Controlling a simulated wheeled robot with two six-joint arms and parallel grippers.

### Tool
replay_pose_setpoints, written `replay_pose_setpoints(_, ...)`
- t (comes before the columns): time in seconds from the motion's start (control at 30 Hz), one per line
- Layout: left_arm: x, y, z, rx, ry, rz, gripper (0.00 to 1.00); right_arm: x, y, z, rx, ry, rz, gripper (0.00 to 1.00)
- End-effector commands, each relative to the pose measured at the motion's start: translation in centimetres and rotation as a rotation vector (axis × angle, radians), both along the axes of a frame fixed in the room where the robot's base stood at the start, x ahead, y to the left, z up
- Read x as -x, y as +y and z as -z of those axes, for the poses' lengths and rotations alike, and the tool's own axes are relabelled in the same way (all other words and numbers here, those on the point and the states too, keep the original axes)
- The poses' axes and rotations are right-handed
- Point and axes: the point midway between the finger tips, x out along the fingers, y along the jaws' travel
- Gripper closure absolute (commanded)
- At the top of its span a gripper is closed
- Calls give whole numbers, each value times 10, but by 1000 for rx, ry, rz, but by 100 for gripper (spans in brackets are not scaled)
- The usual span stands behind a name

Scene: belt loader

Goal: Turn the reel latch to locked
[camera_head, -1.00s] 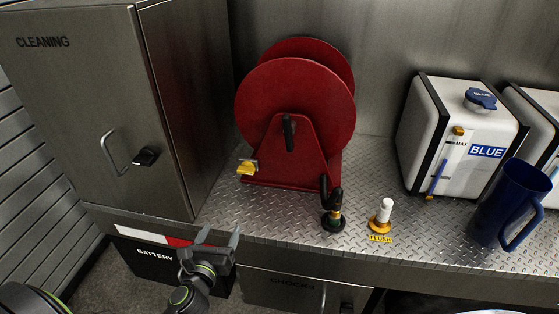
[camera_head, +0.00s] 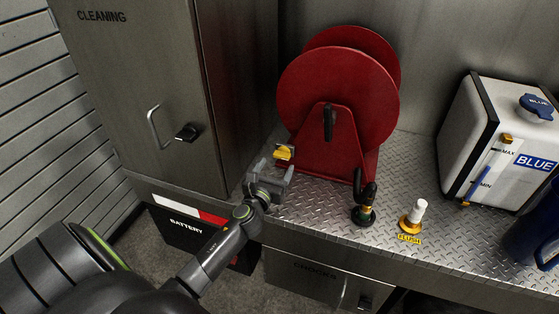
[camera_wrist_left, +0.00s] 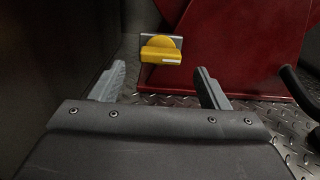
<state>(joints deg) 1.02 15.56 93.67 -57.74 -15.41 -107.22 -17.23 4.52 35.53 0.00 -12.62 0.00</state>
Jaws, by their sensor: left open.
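The red hose reel (camera_head: 335,95) stands on the diamond-plate counter, with a black crank handle (camera_head: 328,122) on its front. The yellow reel latch (camera_head: 283,152) sits at the lower left of the reel's base, on a small grey plate. In the left wrist view the latch (camera_wrist_left: 161,50) shows ahead, a little beyond the fingertips and between their lines. My left gripper (camera_head: 272,168) is open and empty, just in front of and below the latch. In the left wrist view its fingers (camera_wrist_left: 161,82) are spread wide. My right gripper is not in view.
The CLEANING cabinet (camera_head: 150,100) stands close on the left. A black nozzle (camera_head: 363,200) and a yellow FLUSH knob (camera_head: 413,217) stand on the counter to the right, before the white BLUE tank (camera_head: 490,130). Bare counter (camera_head: 330,205) lies in front of the reel.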

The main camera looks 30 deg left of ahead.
Motion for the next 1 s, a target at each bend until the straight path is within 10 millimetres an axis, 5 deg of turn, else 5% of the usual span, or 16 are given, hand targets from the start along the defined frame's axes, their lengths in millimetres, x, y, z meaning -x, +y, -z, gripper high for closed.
replay_pose_setpoints(0.23, -31, 8, 0, -1, 0, 0, 31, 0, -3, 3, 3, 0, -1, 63)
replay_pose_setpoints(0.67, -38, 9, 0, 0, 0, 0, 32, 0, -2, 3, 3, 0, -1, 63)
replay_pose_setpoints(1.0, -38, 9, 0, 0, 0, 0, 76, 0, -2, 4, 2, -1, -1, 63)
